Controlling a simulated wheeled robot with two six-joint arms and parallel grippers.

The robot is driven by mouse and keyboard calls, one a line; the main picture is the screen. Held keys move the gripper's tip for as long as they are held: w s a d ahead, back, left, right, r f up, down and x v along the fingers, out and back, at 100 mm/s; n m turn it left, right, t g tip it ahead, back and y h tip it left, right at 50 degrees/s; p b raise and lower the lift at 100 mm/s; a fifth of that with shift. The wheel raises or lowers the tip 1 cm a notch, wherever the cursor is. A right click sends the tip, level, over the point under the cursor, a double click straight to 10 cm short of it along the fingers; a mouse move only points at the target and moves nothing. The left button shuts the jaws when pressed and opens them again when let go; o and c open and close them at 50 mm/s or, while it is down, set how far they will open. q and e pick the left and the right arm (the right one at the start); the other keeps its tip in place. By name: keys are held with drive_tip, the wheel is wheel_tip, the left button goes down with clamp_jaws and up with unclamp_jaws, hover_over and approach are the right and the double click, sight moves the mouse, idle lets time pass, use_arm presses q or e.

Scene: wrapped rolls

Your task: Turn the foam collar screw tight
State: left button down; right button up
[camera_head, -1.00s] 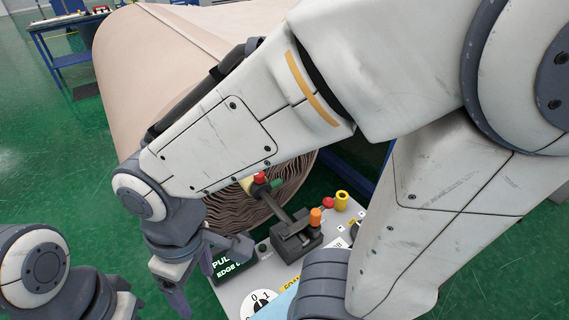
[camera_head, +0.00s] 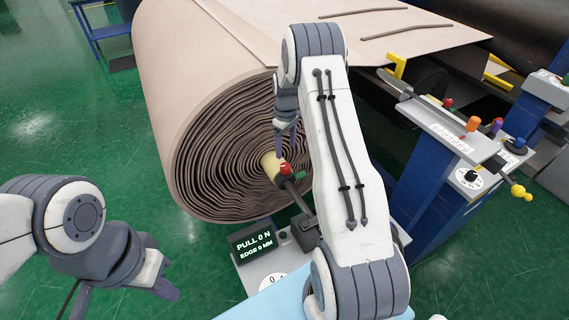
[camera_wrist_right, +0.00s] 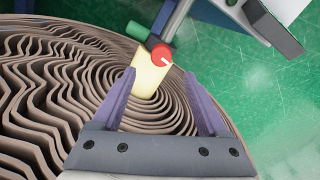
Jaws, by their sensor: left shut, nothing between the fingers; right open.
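The pale yellow foam collar (camera_head: 270,166) sits at the centre of the wrapped roll's end (camera_head: 222,150). A red screw knob (camera_head: 284,169) and a green piece (camera_head: 298,175) are at its near end. In the right wrist view, the collar (camera_wrist_right: 148,76) and red knob (camera_wrist_right: 161,53) lie ahead of the fingertips, with the green piece (camera_wrist_right: 132,31) beside them. My right gripper (camera_wrist_right: 160,78) is open, its purple fingers on either side of the collar's line; contact cannot be told. My left gripper (camera_head: 163,291) is shut and empty at lower left, away from the roll.
A dark bar (camera_head: 297,197) runs from the collar to a stand. A display (camera_head: 252,242) reads "PULL 0 N, EDGE 0 MM". A blue machine with a control shelf (camera_head: 440,128) stands at right. Green floor (camera_head: 90,140) is free at left.

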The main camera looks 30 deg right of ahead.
sight(285, 165)
wheel_tip(285, 165, down, 8)
drive_tip(key=p, duration=0.3)
drive_tip(key=shift+a+f, duration=0.15)
drive_tip(key=shift+f+p, duration=0.3)
drive_tip(key=shift+f, duration=0.3)
clamp_jaws()
